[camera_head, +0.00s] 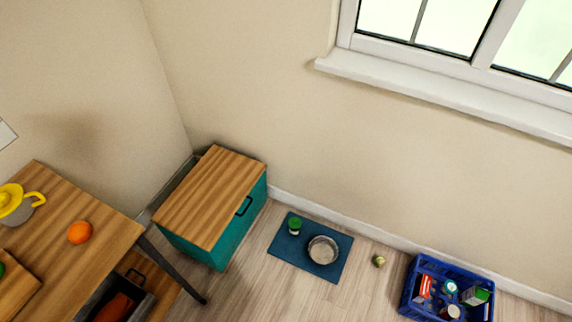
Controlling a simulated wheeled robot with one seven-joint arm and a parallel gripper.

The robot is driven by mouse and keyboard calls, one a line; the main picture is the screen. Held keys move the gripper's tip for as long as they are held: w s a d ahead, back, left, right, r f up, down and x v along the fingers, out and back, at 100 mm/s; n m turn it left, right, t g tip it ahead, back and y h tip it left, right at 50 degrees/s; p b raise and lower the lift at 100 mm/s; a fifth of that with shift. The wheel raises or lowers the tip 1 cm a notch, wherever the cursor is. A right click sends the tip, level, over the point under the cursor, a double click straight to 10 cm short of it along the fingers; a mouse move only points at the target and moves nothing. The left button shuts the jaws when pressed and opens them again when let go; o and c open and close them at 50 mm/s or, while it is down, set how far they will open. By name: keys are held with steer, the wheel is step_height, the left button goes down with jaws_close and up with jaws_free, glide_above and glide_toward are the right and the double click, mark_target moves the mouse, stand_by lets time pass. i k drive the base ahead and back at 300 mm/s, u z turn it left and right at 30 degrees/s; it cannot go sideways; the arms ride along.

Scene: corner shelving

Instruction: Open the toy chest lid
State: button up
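The toy chest (231,229) is a teal box standing on the floor in the corner, against the walls. Its wooden lid (211,194) lies flat on top and looks closed. A dark handle (244,206) is on the chest's right-hand face, just under the lid edge. My gripper is not in view.
A wooden table (92,258) with an orange (79,232) and a yellow-topped jug (17,203) stands at the left, its leg near the chest. A blue mat (287,246) with a metal bowl (323,250) and a blue crate (408,303) lie right. Floor between chest and mat is clear.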

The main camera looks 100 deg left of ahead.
mark_target(201, 209)
steer(key=u, duration=4.1)
steer(key=i, duration=1.15)
steer(key=z, duration=0.3)
